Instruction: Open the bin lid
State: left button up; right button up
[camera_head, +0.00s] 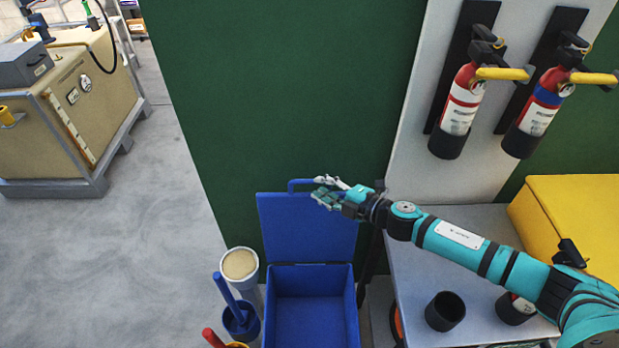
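The blue bin (354,312) stands at the lower middle of the head view. Its blue lid (306,228) is raised, standing up at the back, and the inside of the bin shows from above. A blue bar handle (298,183) runs along the lid's top edge. My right gripper (317,187) is at the right part of this handle, with its two fingertips apart. The handle's right end is hidden by the gripper, so I cannot tell whether the fingers touch it. My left gripper is not in view.
A green wall (280,90) stands right behind the lid. A white cylinder (240,265) and a blue-handled tool (227,292) are left of the bin. A grey table (425,275) with a black cup (445,311) and a yellow case (575,215) is to the right. Open floor (120,260) lies left.

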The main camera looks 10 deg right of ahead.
aim_at(312, 183)
jog(key=x, duration=0.4)
jog(key=shift+w+a+f, duration=0.1)
jog(key=shift+w+a, duration=0.1)
jog(key=shift+w, duration=0.15)
grip_shut()
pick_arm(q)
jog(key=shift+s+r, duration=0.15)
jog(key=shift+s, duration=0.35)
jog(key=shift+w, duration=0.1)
